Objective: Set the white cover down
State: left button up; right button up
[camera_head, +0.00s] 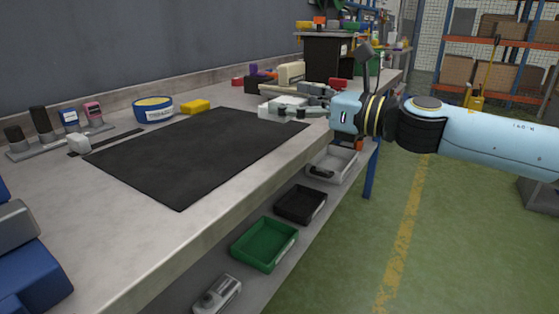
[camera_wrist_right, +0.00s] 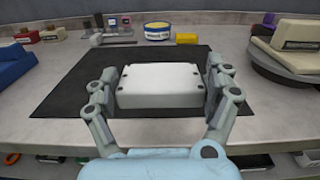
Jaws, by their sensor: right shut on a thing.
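The white cover (camera_wrist_right: 158,85) is a block-like piece with dark holes at its corners. My right gripper (camera_wrist_right: 160,76) is shut on it, one finger at each side. In the head view the cover (camera_head: 282,102) shows at the far right end of the black mat (camera_head: 200,155), partly hidden by the fingers of the right gripper (camera_head: 297,104). In the wrist view the cover is in front of the mat (camera_wrist_right: 75,88). I cannot tell whether it touches the surface below. My left gripper is not in view.
A blue round tin (camera_head: 153,109) and a yellow block (camera_head: 195,107) stand behind the mat. A round turntable (camera_wrist_right: 285,70) is right of the cover. A blue and grey object (camera_head: 25,255) is at near left. Trays (camera_head: 264,244) sit on the lower shelf. The mat is clear.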

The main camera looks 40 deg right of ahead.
aim_at(285, 123)
jog(key=a+p, duration=0.1)
jog(key=s+a+f+p, duration=0.1)
jog(key=a, duration=0.1)
jog(key=shift+s+a+f, duration=0.15)
jog(key=shift+s+f, duration=0.05)
jog(key=shift+a+f+p, duration=0.25)
jog(key=shift+p, duration=0.05)
jog(key=shift+s+a+f, duration=0.1)
jog(key=shift+a+f, duration=0.05)
jog(key=shift+f, duration=0.15)
notch_tip(285, 123, down, 4)
jog(key=b, duration=0.3)
jog(key=shift+r, duration=0.1)
jog(key=shift+f+b, duration=0.35)
jog(key=shift+b, duration=0.25)
jog(key=o, duration=1.2)
jog(key=shift+o, duration=0.2)
jog(key=shift+r, duration=0.1)
